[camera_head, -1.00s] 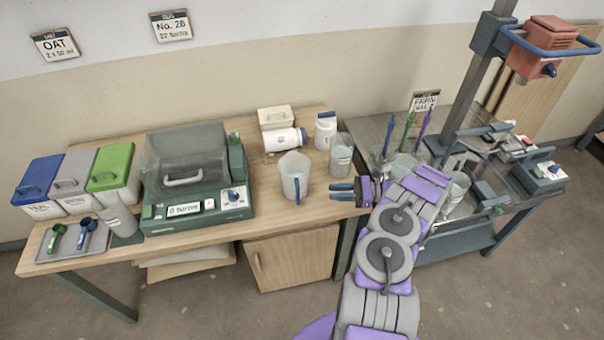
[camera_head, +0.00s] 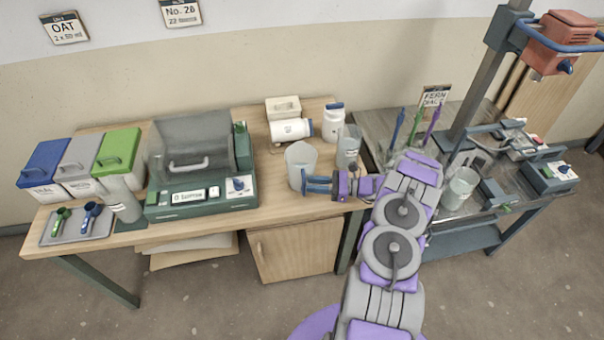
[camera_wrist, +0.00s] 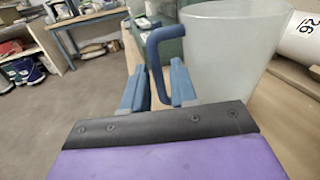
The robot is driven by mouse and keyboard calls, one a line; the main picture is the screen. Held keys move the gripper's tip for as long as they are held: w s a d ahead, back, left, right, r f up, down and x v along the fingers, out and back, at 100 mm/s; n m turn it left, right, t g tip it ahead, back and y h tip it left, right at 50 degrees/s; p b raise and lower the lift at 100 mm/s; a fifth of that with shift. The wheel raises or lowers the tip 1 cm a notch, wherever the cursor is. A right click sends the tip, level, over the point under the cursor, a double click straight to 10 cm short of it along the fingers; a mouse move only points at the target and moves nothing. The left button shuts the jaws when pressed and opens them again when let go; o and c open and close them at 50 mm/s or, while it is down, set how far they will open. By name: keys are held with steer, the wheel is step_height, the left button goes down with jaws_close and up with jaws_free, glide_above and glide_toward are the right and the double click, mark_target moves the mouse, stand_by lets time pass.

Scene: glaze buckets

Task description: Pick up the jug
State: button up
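The jug (camera_head: 300,160) is a translucent, pale, open-topped vessel standing upright on the wooden table. Its blue handle (camera_wrist: 157,50) shows in the wrist view, where the jug body (camera_wrist: 228,50) fills the upper right. My gripper (camera_head: 306,184) is at the jug's front, at handle height. In the wrist view my gripper (camera_wrist: 159,66) has its two blue fingers apart, with the handle's upright part between them. A gap shows beside the left finger; contact on the right side is unclear. In the head view the fingers hide most of the handle.
A green scale (camera_head: 200,197) with a clear cover stands left of the jug. A metal cart (camera_head: 405,145) adjoins the table's right side.

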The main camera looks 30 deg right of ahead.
mark_target(301, 172)
steer(key=shift+b+x, duration=0.7)
steer(key=shift+x, duration=2.15)
steer(key=shift+s+a, duration=0.1)
steer(key=shift+s, duration=0.05)
steer(key=shift+c, duration=0.2)
jaws_close()
